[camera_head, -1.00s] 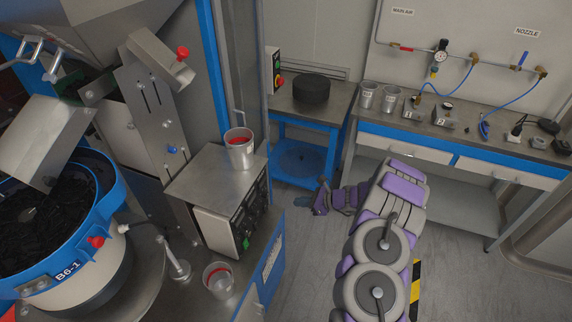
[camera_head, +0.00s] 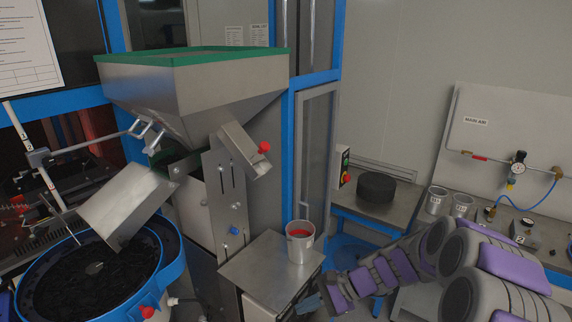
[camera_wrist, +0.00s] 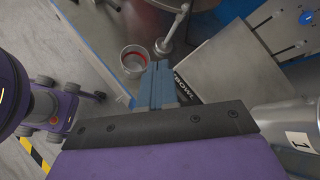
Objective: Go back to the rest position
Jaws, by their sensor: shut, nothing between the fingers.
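My gripper (camera_head: 310,304) is at the lower middle of the head view, at the end of my grey and purple arm, which reaches in from the right. Its blue-grey fingers are beside the front of the steel control cabinet top (camera_head: 262,272). In the wrist view my gripper (camera_wrist: 160,70) points away with its fingers together and nothing between them. A metal cup with red inside (camera_wrist: 133,60) stands just left of the fingertips in the wrist view, apart from them.
Another cup with red inside (camera_head: 299,242) stands on the cabinet top. The bowl feeder with a blue rim (camera_head: 170,270) and a hopper (camera_head: 200,90) fill the left. A workbench (camera_head: 400,205) with a black round part (camera_head: 375,187) stands behind my arm.

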